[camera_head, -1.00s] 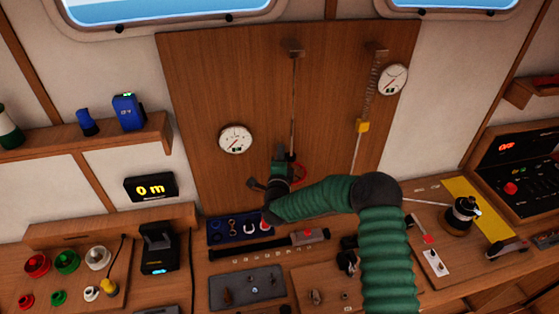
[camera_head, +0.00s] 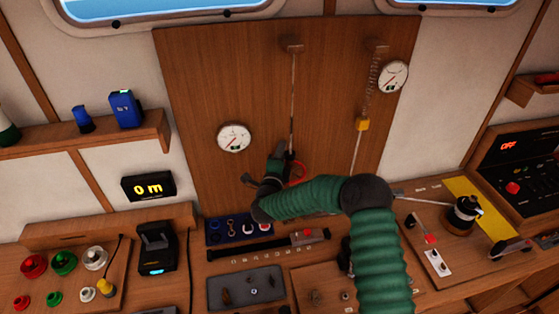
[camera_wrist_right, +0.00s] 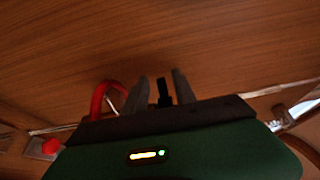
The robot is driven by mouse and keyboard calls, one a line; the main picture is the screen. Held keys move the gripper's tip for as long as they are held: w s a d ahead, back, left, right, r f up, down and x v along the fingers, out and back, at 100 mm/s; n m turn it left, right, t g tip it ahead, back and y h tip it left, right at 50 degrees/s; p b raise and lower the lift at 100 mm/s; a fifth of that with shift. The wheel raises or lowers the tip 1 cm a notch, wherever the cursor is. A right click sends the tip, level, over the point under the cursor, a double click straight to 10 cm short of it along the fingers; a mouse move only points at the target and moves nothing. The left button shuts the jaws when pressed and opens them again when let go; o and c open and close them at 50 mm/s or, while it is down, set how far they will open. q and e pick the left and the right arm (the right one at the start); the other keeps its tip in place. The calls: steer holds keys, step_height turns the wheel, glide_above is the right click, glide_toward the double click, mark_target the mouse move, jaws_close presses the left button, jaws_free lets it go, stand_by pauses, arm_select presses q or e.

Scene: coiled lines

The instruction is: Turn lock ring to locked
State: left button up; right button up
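A red ring (camera_head: 298,172), likely the lock ring, is on the wooden panel at the lower end of the hanging line, partly hidden behind my right gripper. In the right wrist view the red ring (camera_wrist_right: 101,100) shows left of the fingers. My right gripper (camera_head: 281,150) points up beside a small black fitting (camera_head: 291,156) on the line. In the right wrist view my right gripper's fingers (camera_wrist_right: 162,86) are apart, with a dark piece (camera_wrist_right: 164,92) showing between them; I cannot tell whether they touch it. My left gripper is not in view.
A second line with a spring and yellow block (camera_head: 362,124) hangs to the right. Gauges (camera_head: 234,138) sit on the panel. Below are a blue tray (camera_head: 213,238) of rings and a grey tray (camera_head: 215,296). A winch (camera_head: 462,212) stands on the right of the console.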

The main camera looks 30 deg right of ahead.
steer(key=b+v, duration=0.5)
steer(key=v, duration=1.1)
steer(key=shift+s+a, duration=0.2)
steer(key=shift+s, duration=0.05)
steer(key=shift+d+f, duration=0.1)
steer(key=shift+f, duration=0.1)
